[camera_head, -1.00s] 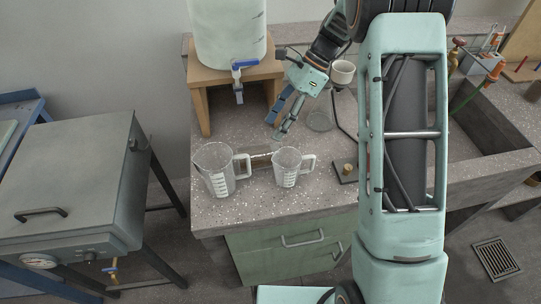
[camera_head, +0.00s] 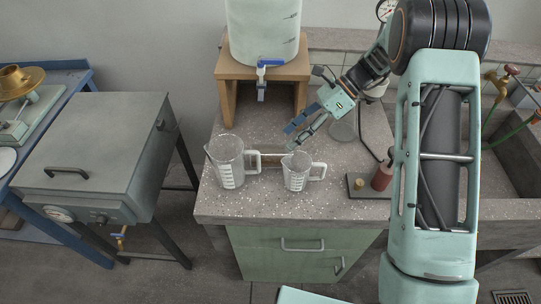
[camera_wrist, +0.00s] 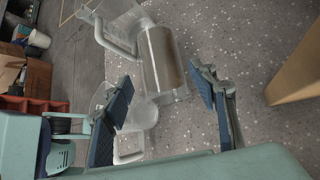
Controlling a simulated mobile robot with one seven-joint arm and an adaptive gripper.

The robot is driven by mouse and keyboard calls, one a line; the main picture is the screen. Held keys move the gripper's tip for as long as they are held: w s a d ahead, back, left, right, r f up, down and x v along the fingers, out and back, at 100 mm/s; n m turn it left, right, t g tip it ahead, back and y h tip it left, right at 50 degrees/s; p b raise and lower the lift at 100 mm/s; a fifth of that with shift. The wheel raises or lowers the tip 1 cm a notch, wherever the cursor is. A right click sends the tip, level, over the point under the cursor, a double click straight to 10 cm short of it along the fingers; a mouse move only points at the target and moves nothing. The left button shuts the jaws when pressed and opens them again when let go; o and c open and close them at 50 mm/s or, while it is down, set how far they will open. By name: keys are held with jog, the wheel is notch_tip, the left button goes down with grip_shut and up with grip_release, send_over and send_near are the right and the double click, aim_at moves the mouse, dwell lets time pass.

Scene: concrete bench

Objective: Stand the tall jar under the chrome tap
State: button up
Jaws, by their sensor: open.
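A clear cylinder with a brownish middle, apparently the tall jar (camera_head: 270,158), lies on its side on the bench behind two clear measuring jugs, which partly hide it. In the wrist view the jar (camera_wrist: 161,60) shows between and beyond my fingers. My gripper (camera_head: 288,140) is open and empty, just behind the smaller jug and right of the jar, pointing down-left; the wrist view shows its blue-padded fingers (camera_wrist: 162,76) apart. A metallic tap (camera_head: 261,82) with a blue lever hangs from the white tank (camera_head: 264,30); I cannot tell whether it is the chrome one.
The large jug (camera_head: 228,165) and small jug (camera_head: 297,172) stand near the bench's front edge. A wooden stand (camera_head: 228,95) holds the tank. A glass vessel (camera_head: 343,127) and a brown bottle (camera_head: 382,176) are to the right, before the sink. Bench below the tap is clear.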

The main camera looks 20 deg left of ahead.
aim_at(279, 146)
jog(key=x, duration=0.8)
jog(key=c, duration=1)
jog(key=shift+w, duration=0.1)
